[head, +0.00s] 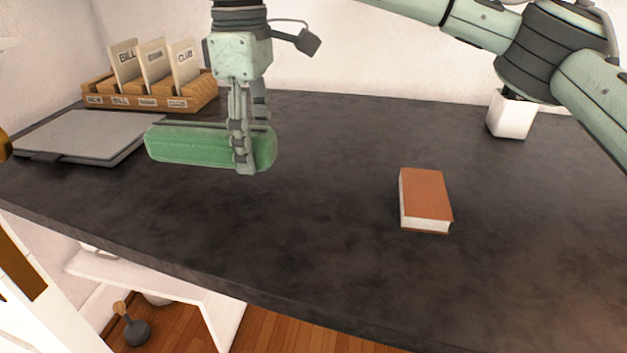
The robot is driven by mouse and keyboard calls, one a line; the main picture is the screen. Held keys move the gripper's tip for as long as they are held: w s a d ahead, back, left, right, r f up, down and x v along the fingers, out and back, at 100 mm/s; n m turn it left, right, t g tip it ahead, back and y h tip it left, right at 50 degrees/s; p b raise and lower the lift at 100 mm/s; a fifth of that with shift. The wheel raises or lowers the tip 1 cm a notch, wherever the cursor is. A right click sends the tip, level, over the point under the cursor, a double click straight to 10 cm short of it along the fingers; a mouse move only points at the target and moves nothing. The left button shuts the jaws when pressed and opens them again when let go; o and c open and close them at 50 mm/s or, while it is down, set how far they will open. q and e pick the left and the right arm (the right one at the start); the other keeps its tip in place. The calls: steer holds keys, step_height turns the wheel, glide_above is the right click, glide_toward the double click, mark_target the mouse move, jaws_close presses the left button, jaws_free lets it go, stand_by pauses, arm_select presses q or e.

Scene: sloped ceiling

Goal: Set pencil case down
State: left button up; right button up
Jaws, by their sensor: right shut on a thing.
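A green pencil case (190,146) lies lengthwise across my right gripper (243,165), toward the left of the dark desk (330,220) in the head view. The gripper points down and is shut around the case near its right end. The fingers hide part of the case there. I cannot tell whether the case's underside touches the desk or hangs just above it. My left gripper is not in view.
A grey closed laptop or folder (80,135) lies left of the case. Behind it stands a wooden card holder (150,95) with labelled cards. An orange book (426,195) lies right of centre. A white pot (509,117) stands at the back right. The desk's middle is clear.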

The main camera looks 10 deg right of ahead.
glide_above(303, 203)
step_height(303, 203, down, 4)
steer(key=shift+f, duration=0.1)
step_height(303, 203, down, 4)
steer(key=shift+r, duration=0.15)
steer(key=shift+w, duration=0.1)
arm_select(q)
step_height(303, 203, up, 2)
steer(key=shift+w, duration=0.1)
arm_select(e)
steer(key=o, duration=0.9)
steer(key=shift+f, duration=0.2)
steer(key=o, duration=0.3)
steer(key=shift+o, duration=0.4)
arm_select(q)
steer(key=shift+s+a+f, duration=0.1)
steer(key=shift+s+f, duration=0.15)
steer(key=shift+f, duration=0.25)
